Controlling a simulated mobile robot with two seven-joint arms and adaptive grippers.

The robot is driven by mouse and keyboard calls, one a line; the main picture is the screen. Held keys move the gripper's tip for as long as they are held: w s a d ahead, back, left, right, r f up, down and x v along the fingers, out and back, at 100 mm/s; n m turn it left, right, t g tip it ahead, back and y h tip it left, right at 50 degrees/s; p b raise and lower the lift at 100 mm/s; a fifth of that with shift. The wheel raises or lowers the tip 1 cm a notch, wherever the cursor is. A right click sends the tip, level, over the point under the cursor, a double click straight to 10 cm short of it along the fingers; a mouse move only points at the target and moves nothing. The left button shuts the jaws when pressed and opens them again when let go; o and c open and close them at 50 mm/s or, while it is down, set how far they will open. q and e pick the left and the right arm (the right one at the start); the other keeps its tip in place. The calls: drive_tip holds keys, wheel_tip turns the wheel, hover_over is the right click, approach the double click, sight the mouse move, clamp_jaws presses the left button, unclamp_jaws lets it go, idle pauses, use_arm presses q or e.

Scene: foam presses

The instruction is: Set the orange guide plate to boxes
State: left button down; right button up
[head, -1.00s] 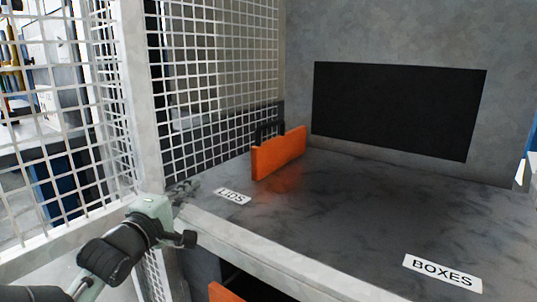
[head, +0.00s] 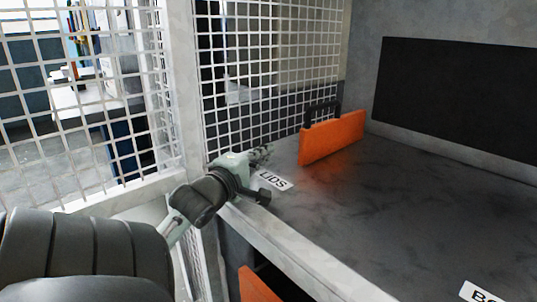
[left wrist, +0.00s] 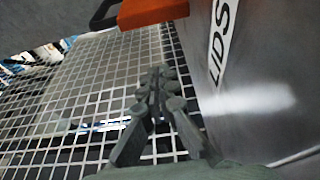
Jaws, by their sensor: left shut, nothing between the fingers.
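The orange guide plate (head: 333,137) stands upright on the grey bench top, on the LIDS side, with a black handle (head: 321,112) behind its top edge. It also shows at the top of the left wrist view (left wrist: 152,11). The LIDS label (head: 274,180) lies in front of the plate. The BOXES label (head: 487,294) is cut off at the lower right. My left gripper (head: 264,153) is at the bench's left front corner, left of and nearer than the plate, apart from it. Its fingers (left wrist: 155,80) are shut and empty. My right gripper is out of view.
A white mesh fence (head: 265,85) runs along the bench's left side, close to my left gripper. A black panel (head: 455,98) is on the back wall. Another orange piece (head: 258,286) shows below the bench edge. The bench top right of the plate is clear.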

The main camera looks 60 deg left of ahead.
use_arm(q)
drive_tip(key=x, duration=0.7)
drive_tip(key=shift+w+a, duration=0.15)
drive_tip(key=shift+w, duration=0.1)
drive_tip(key=d, duration=0.2)
drive_tip(key=shift+d, duration=0.4)
drive_tip(key=shift+w+d+b, duration=0.1)
drive_tip(key=shift+d+b, duration=0.2)
drive_tip(key=shift+d, duration=0.35)
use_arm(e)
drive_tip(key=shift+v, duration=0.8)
use_arm(q)
drive_tip(key=shift+d, duration=0.1)
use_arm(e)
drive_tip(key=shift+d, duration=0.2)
